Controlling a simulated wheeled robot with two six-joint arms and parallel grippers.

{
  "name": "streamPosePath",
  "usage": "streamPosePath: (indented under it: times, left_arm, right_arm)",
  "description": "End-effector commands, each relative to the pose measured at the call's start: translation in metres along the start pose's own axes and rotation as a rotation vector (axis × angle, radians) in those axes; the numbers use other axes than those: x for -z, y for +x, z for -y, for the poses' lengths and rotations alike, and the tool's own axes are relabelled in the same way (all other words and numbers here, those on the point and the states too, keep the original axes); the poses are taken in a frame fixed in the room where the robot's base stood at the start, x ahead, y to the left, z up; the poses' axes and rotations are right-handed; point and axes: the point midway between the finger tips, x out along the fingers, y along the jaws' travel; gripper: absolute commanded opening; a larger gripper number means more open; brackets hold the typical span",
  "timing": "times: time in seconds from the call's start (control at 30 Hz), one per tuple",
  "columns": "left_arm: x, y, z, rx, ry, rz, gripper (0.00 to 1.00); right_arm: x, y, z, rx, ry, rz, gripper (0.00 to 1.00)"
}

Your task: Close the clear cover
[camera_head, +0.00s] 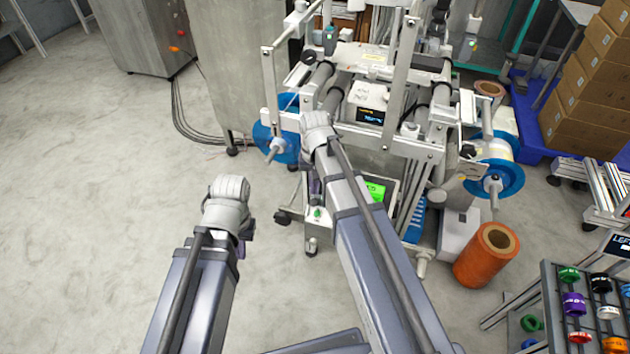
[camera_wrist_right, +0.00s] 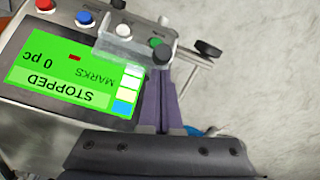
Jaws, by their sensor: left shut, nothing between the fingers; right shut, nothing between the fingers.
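The clear cover (camera_wrist_right: 112,48) is a see-through box-like piece at the panel's edge in the right wrist view, beside the white button (camera_wrist_right: 123,31) and a green button (camera_wrist_right: 155,42). I cannot tell its exact hinge angle. My right gripper (camera_wrist_right: 159,78) is shut and empty, its purple fingertips close to the cover's lower edge; I cannot tell whether they touch. In the head view this gripper (camera_head: 316,188) is mostly hidden by its arm beside the machine. My left gripper (camera_head: 242,246) is shut and empty over the bare floor, largely hidden by its wrist.
The control panel's green screen (camera_wrist_right: 65,75) reads STOPPED and 0 pc. A black knob (camera_wrist_right: 207,48) sticks out past the panel. The machine (camera_head: 375,60) carries blue reels. An orange roll (camera_head: 484,258) stands right, near a rack of coloured rings (camera_head: 575,303). Floor left is clear.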

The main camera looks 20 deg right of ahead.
Motion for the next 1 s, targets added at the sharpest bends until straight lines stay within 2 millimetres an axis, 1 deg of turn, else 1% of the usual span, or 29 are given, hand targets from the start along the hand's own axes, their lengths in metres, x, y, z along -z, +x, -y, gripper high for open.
streamPosePath:
  times: [0.03,0.37,0.47,0.77,1.0]
  left_arm:
    - [0.0,0.004,0.0,0.0,0.0,0.0,0.0]
    - [0.0,0.003,0.0,0.0,0.0,0.0,0.0]
    - [0.0,0.006,-0.001,0.0,0.0,0.0,0.0]
    - [0.002,0.037,-0.003,0.001,0.0,0.0,0.0]
    - [0.002,0.037,-0.003,0.001,0.0,0.0,0.0]
  right_arm:
    - [-0.003,0.004,0.0,0.0,0.0,0.0,0.0]
    - [-0.004,0.003,0.0,0.0,-0.001,0.0,0.0]
    - [-0.006,0.006,0.001,0.0,-0.001,0.0,0.0]
    - [-0.033,0.038,0.008,0.0,-0.002,0.0,0.0]
    - [-0.037,0.037,0.009,0.0,-0.002,0.005,0.0]
